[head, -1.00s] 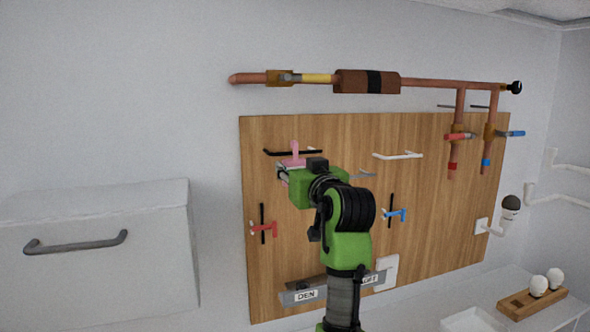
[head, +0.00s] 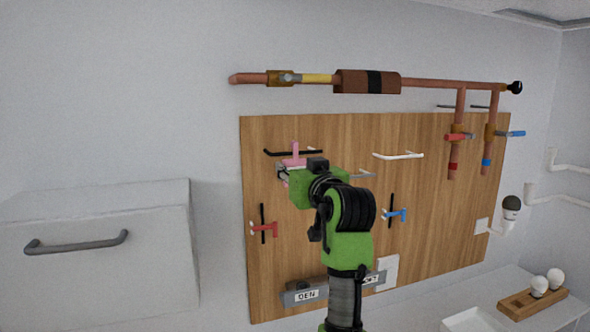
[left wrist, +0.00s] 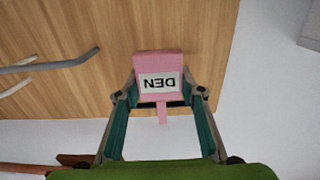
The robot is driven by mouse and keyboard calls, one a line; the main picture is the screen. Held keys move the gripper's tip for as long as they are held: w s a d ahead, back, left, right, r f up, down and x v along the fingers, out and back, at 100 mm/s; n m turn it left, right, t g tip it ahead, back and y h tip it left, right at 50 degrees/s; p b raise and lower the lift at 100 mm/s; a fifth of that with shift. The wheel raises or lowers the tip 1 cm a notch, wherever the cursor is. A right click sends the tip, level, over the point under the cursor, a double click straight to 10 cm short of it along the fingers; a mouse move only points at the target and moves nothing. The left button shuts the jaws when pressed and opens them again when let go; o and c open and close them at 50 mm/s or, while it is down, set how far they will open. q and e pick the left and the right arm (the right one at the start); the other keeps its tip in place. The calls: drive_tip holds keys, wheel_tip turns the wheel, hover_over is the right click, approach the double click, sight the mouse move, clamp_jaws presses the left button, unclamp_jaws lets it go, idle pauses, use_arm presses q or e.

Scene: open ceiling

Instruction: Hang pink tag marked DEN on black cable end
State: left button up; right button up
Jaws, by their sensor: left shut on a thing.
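The pink tag (head: 294,161) shows in the head view at the upper left of the wooden board, with its narrow stem pointing up. In the left wrist view the tag (left wrist: 158,62) shows DEN upside down on a white label. My left gripper (head: 284,174) is shut on the tag, one finger at each side. The black cable end (head: 314,152) runs level on the board. The tag's stem overlaps it in the head view.
A white cable end (head: 398,155) and a partly hidden grey one (head: 362,175) are to the right. A red-handled fitting (head: 263,228) and a blue-handled one (head: 396,214) are lower. A copper pipe (head: 430,83) runs above.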

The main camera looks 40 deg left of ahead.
use_arm(q)
drive_tip(key=shift+f+b, duration=0.55)
drive_tip(key=shift+f, duration=0.2)
drive_tip(key=o, duration=1.2)
drive_tip(key=v, duration=1.2)
drive_tip(key=shift+f, duration=0.1)
